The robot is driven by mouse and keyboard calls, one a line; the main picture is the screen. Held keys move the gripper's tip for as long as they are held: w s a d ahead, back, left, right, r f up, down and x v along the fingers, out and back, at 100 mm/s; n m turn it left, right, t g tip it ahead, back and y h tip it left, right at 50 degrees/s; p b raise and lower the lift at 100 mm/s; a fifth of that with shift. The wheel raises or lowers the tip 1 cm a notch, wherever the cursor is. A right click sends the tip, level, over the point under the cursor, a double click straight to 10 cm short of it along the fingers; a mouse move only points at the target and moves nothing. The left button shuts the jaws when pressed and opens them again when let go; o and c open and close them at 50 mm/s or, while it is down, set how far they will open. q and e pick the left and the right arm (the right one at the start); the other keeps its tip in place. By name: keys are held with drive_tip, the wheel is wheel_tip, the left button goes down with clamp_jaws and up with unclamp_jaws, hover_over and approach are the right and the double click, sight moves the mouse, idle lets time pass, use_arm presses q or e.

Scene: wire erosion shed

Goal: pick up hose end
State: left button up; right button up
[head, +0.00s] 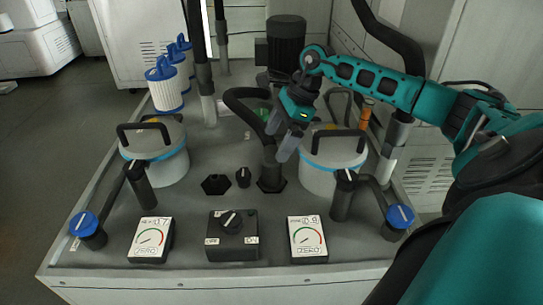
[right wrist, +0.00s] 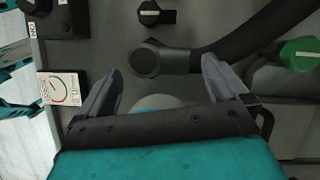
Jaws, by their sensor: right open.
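The black hose end (head: 269,158) stands upright at a dark hexagonal port on the grey deck, with its black hose curving up and back to the left. In the right wrist view the hose end (right wrist: 148,60) shows as a dark round cap, its hose leaving to the right. My right gripper (head: 282,148) is open, pointing down just above and right of the hose end. In the right wrist view the gripper's fingertips (right wrist: 161,66) appear either side of the hose end. I cannot tell how far they are above it. My left gripper is not in view.
Lidded canisters (head: 155,165) (head: 333,178) flank the port, the right one close to my gripper. An empty hexagonal port (head: 216,184) and small black knob (head: 243,177) lie left. Two gauges (head: 151,240) (head: 307,240) and a switch box (head: 232,248) line the front. A motor (head: 286,42) stands behind.

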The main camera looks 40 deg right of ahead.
sight(270, 153)
drive_tip(key=b+x, duration=0.1)
drive_tip(key=x, duration=0.3)
drive_tip(key=shift+s+f, duration=0.1)
drive_tip(key=shift+f, duration=0.15)
drive_tip(key=shift+a+f, duration=0.2)
drive_tip(key=shift+f, duration=0.2)
drive_tip(key=shift+c, duration=0.2)
drive_tip(key=shift+c, duration=0.8)
drive_tip(key=shift+r, duration=0.15)
drive_tip(key=c, duration=1.4)
drive_tip(key=shift+r, duration=0.15)
